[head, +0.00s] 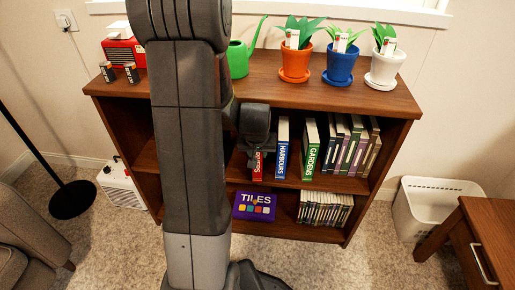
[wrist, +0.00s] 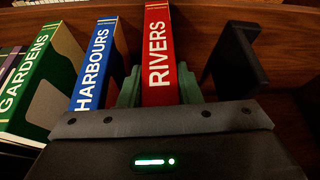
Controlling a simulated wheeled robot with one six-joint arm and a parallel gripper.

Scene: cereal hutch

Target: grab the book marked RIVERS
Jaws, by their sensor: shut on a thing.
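The red RIVERS book (wrist: 158,50) stands upright between the two green-grey fingers of my gripper (wrist: 160,88) in the wrist view. The fingers press on both sides of its spine. In the head view only the lower spine of the RIVERS book (head: 257,166) shows, below my gripper (head: 256,138), on the upper shelf level. My wrist hides its upper part. I cannot tell whether it touches the shelf board. The blue HARBOURS book (head: 282,150) stands beside it, also in the wrist view (wrist: 97,62).
The green GARDENS book (head: 310,150) and several thinner books (head: 350,148) stand farther right. A black bookend (wrist: 235,60) stands on the other side of RIVERS. The cabinet top (head: 330,92) overhangs the shelf. A purple TILES box (head: 254,207) is below.

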